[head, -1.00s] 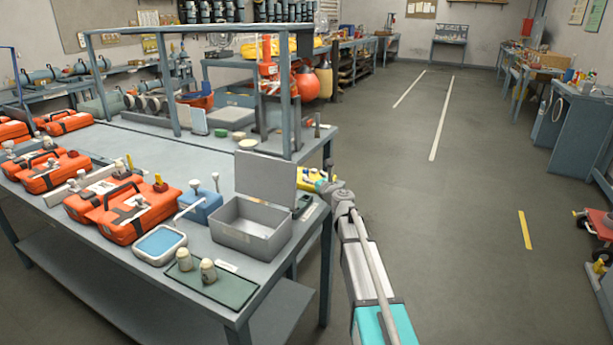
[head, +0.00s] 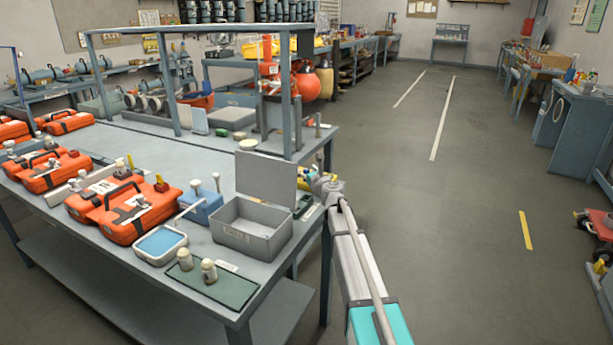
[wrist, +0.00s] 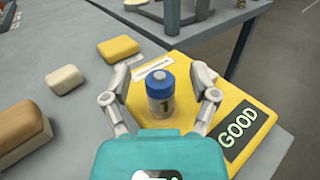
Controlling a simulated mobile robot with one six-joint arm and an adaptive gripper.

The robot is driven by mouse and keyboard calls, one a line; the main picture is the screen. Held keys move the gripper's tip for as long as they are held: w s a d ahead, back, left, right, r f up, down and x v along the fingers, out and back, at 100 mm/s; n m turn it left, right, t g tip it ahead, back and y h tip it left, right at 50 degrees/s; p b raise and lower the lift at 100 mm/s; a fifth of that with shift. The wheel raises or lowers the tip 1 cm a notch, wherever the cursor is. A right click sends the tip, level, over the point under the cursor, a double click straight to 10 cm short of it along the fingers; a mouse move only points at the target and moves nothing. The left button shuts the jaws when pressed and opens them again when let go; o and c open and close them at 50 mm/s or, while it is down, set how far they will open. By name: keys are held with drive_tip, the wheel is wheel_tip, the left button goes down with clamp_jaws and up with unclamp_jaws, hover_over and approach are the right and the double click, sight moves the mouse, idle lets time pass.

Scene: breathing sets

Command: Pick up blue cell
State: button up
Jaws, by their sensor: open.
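The blue cell (wrist: 160,88) is a short upright cylinder with a blue cap, a pale body and a dark number 1. In the wrist view it stands on a yellow tray (wrist: 225,95) marked GOOD. My gripper (wrist: 161,78) is open, with one finger left and one right of the cell. A gap shows on each side, and nothing is held.
A yellow block (wrist: 118,49), a cream block (wrist: 64,79) and a brown block (wrist: 20,130) lie left of the tray. A rack post (wrist: 240,45) rises behind it. The open grey box (head: 250,228) stands on the near table. Free floor (head: 430,230) lies to the right.

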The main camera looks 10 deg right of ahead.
idle(0.5)
clamp_jaws()
